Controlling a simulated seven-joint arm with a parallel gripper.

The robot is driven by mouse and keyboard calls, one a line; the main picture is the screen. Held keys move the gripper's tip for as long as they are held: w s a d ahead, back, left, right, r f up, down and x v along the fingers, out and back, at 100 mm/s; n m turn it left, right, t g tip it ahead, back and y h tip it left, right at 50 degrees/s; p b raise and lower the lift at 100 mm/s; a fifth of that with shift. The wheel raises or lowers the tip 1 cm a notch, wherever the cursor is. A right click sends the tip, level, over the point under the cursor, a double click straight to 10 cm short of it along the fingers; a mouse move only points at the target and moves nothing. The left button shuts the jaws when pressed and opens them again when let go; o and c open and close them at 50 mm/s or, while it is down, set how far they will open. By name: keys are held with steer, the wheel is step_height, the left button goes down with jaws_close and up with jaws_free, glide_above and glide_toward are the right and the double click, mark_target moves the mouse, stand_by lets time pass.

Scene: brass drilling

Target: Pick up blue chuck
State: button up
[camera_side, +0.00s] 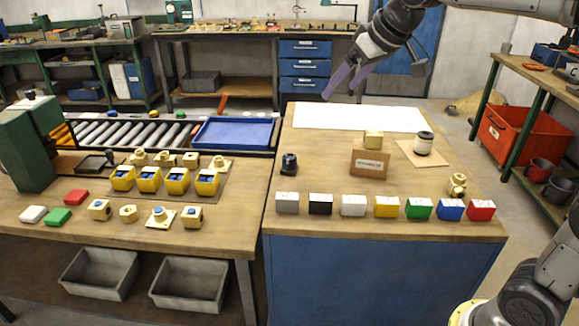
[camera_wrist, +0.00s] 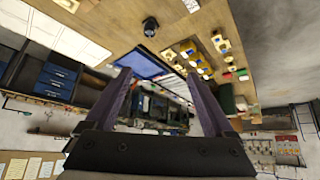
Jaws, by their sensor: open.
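A dark, blue-black chuck (camera_side: 289,164) stands upright on the left part of the right-hand wooden workbench. In the wrist view the dark chuck (camera_wrist: 150,27) shows near the top, beyond my fingertips. My gripper (camera_side: 342,93) is high above the back of that bench, up and to the right of the chuck. Its two purple fingers are apart, and they also show in the wrist view (camera_wrist: 156,76) with nothing between them. My gripper is open and touches nothing.
A row of coloured blocks (camera_side: 386,207) lines the bench's front. A cardboard box (camera_side: 370,162) with a brass part on it stands right of the chuck. A white sheet (camera_side: 358,118) lies behind. A blue tray (camera_side: 235,132) is on the roller conveyor.

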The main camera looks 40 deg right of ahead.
steer(key=w+d+f, duration=0.1)
steer(key=w+f, duration=0.2)
steer(key=w, duration=0.5)
steer(key=g, duration=0.3)
glide_above(289, 157)
steer(key=s, duration=0.4)
steer(key=shift+m, duration=0.3)
steer(key=f, duration=1.4)
steer(key=a+f, duration=0.1)
steer(key=f, duration=0.6)
steer(key=shift+w, duration=0.15)
steer(key=shift+t, duration=0.3)
steer(key=shift+x, duration=3.05)
jaws_close()
steer(key=shift+r, duration=0.15)
